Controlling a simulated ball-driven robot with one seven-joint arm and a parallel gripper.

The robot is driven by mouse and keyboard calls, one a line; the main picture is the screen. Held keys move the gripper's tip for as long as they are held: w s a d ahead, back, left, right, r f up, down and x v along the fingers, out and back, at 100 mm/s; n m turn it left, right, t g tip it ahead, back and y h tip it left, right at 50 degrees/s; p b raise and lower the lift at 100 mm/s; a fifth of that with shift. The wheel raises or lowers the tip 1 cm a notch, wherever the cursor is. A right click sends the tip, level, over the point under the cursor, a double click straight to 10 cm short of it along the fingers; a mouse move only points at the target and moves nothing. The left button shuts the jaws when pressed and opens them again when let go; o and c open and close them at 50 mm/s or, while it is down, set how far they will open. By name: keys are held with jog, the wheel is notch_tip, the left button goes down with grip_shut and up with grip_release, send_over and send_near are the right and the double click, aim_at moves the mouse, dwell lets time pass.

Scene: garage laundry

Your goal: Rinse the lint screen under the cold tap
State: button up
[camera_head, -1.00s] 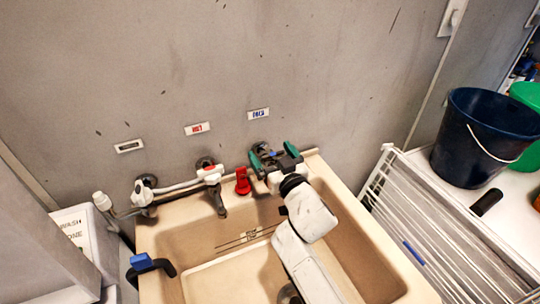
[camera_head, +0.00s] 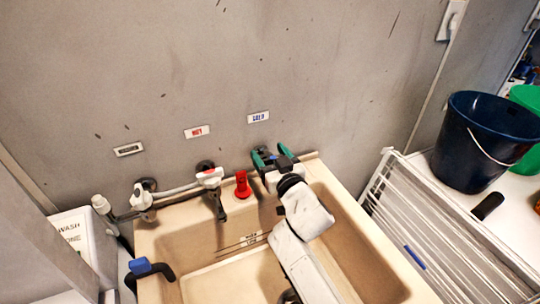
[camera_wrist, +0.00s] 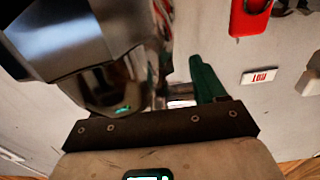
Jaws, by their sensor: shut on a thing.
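My gripper (camera_head: 273,158), with green fingers, is at the wall below the blue-lettered COLD label (camera_head: 258,117), at the back edge of the sink. It is shut on what appears to be the cold tap, mostly hidden by the fingers and wrist. One green finger also shows in the wrist view (camera_wrist: 205,80). The tan sink (camera_head: 375,240) lies below my arm, which reaches across it. I cannot make out the lint screen in either view.
The hot tap (camera_head: 210,180) and a red fitting (camera_head: 242,184) stand left of my gripper. A blue-and-black hooked piece (camera_head: 140,265) sits on the sink's left rim. A white rack (camera_head: 440,235) and dark blue bucket (camera_head: 485,140) are at the right.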

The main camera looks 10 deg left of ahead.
jog(key=shift+f, duration=0.1)
jog(key=shift+c, duration=0.6)
jog(key=shift+r+y+p, duration=0.3)
jog(key=shift+p, duration=0.65)
jog(key=n+g+y+p, duration=0.1)
jog(key=p, duration=0.2)
jog(key=shift+a+r+n+p, duration=0.1)
jog(key=shift+n+p, duration=0.2)
jog(key=shift+s+a+f+n+g+y+p, duration=0.15)
jog(key=shift+n+g+y+p, duration=0.2)
jog(key=shift+n+g+y, duration=0.25)
jog(key=shift+s+f+n+g+y+p, duration=0.15)
jog(key=shift+n+g+y+p, duration=0.2)
jog(key=shift+g+y, duration=0.3)
jog(key=shift+f+n+g+y+b, duration=0.15)
jog(key=shift+n+g+y+b, duration=0.4)
jog(key=shift+g, duration=0.3)
jog(key=shift+s+a+n+g+y, duration=0.1)
jog(key=shift+n+g+y, duration=0.2)
jog(key=shift+n+g, duration=0.15)
